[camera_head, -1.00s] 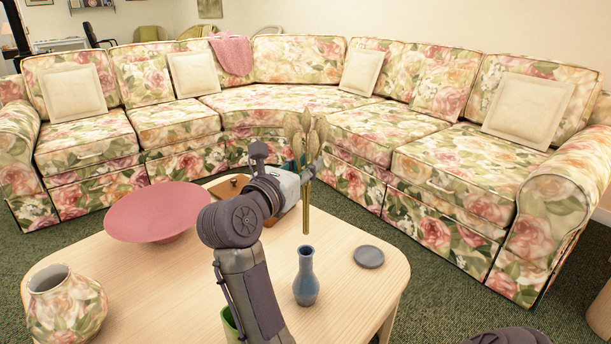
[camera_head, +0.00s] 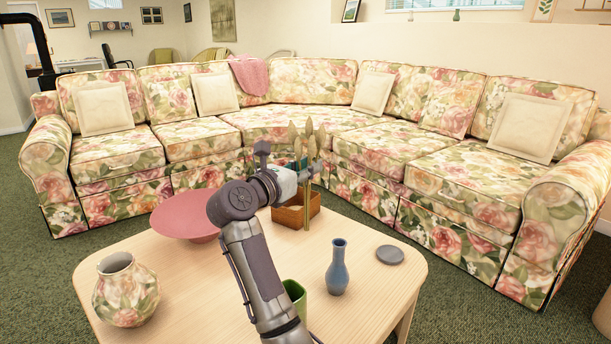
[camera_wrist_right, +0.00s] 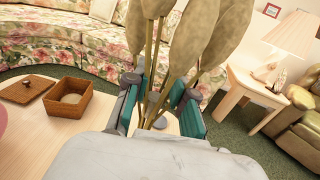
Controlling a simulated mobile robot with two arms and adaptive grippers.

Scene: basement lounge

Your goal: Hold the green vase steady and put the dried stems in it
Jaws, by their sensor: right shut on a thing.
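The dried stems (camera_head: 307,207) are a bundle of thin tan stalks with broad pale heads, upright, in my right gripper (camera_head: 305,170). The right wrist view shows its fingers (camera_wrist_right: 160,102) shut around the stalks, with the leafy heads (camera_wrist_right: 200,38) above. In the head view the stalks' lower ends appear above the table, behind the vases. The green vase (camera_head: 298,293) is at the table's near side, mostly hidden behind my right arm. I see only part of its rim and side. My left gripper is not in view.
A blue-grey bottle vase (camera_head: 338,270) and a small grey disc (camera_head: 390,255) stand right of the green vase. A pink bowl (camera_head: 185,222), a floral vase (camera_head: 126,295) and a brown box (camera_head: 292,217) share the wooden table (camera_head: 225,300). A floral sofa (camera_head: 290,118) curves behind.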

